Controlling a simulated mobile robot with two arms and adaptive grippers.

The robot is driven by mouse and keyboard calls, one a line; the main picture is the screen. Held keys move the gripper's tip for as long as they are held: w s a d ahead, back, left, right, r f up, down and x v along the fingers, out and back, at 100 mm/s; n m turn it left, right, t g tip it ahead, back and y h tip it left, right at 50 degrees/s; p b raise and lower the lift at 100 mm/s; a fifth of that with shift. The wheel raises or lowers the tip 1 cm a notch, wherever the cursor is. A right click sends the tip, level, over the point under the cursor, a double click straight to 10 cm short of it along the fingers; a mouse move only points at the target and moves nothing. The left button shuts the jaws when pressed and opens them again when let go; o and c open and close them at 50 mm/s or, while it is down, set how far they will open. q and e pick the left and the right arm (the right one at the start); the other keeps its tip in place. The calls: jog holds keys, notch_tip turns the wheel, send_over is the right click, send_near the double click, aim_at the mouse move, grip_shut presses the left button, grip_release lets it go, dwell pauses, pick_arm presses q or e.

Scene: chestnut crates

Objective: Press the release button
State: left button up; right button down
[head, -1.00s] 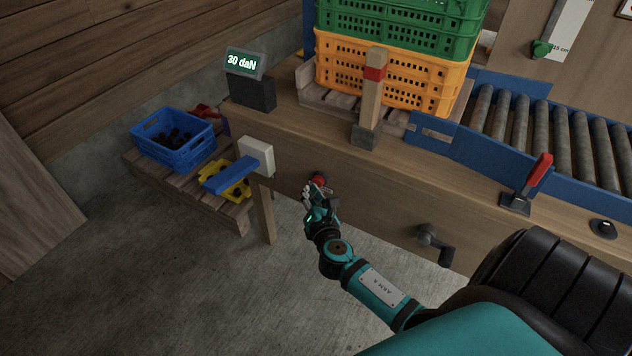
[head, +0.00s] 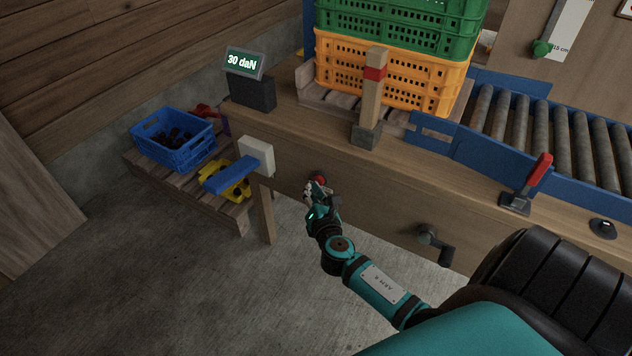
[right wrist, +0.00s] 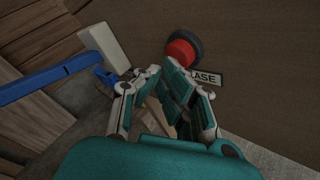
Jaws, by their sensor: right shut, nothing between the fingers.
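The release button is a red round cap (head: 318,179) in a dark collar on the front panel of the wooden bench. It also shows in the right wrist view (right wrist: 181,52), beside a white label (right wrist: 207,79) of which "ASE" can be read. My right gripper (head: 313,190) is shut and empty, with its fingertips just in front of and below the button in the head view. In the right wrist view the fingertips (right wrist: 168,66) lie close to the cap's lower edge. I cannot tell whether they touch it. My left gripper is not in view.
A white block with a blue lever (head: 232,177) stands left of the button. A black crank (head: 436,243) sticks out of the panel to the right. A display (head: 244,64) reads "30 daN". Stacked crates (head: 388,75) stand on the bench.

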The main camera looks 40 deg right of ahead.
dwell(0.3)
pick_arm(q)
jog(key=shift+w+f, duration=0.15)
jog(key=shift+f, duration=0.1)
pick_arm(e)
jog(key=shift+s+a, duration=0.3)
jog(key=shift+a, duration=0.4)
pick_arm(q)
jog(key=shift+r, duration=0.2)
pick_arm(e)
jog(key=s+a, duration=0.2)
jog(key=a, duration=0.3)
jog(key=shift+s+a, duration=0.15)
jog(key=shift+a, duration=0.15)
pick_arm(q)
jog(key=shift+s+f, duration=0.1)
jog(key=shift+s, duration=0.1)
